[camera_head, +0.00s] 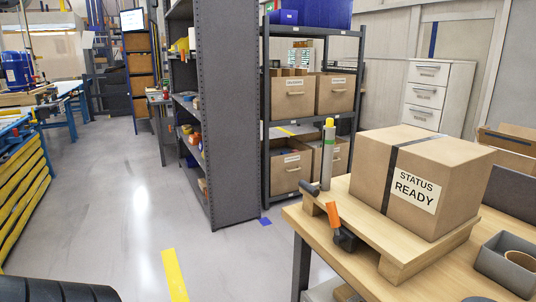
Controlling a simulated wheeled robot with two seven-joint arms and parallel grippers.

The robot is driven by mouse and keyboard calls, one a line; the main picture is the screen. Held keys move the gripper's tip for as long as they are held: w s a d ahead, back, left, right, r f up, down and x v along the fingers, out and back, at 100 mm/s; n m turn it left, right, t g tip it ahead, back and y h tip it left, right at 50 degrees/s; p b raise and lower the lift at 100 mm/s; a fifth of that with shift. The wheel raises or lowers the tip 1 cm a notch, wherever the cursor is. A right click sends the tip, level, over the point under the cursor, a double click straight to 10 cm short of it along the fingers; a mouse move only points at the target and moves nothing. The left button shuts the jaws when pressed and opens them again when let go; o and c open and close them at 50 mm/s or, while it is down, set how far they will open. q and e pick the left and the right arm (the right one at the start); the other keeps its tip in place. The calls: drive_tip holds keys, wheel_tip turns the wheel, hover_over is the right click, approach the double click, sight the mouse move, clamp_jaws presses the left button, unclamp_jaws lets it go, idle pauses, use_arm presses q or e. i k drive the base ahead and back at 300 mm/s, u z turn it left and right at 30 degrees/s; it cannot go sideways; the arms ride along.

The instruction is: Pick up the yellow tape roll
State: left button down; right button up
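I cannot make out a yellow tape roll for certain. Small yellow items (187,129) lie on a shelf of the dark grey rack, too small to identify. A grey upright cylinder (328,160) with a yellow top and a green band stands at the left end of the wooden platform on the workbench. A tan ring-shaped roll (521,260) sits in the grey bin at the right edge; it looks brown rather than yellow. Neither of my grippers shows in the head view.
A cardboard box labelled "STATUS READY" (432,180) stands on the wooden platform (398,262). An orange-and-black handled tool (339,228) is at its front left edge. The grey bin (488,263) is to the right. Dark racks (228,150) stand behind; the floor aisle (110,200) at left is clear.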

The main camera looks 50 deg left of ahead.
sight(186, 131)
drive_tip(key=u, duration=2.75)
drive_tip(key=i, duration=2.65)
drive_tip(key=u, duration=0.4)
drive_tip(key=i, duration=2.8)
drive_tip(key=z, duration=1.1)
drive_tip(key=i, duration=2.25)
drive_tip(key=z, duration=0.8)
drive_tip(key=i, duration=1.9)
drive_tip(key=u, duration=0.05)
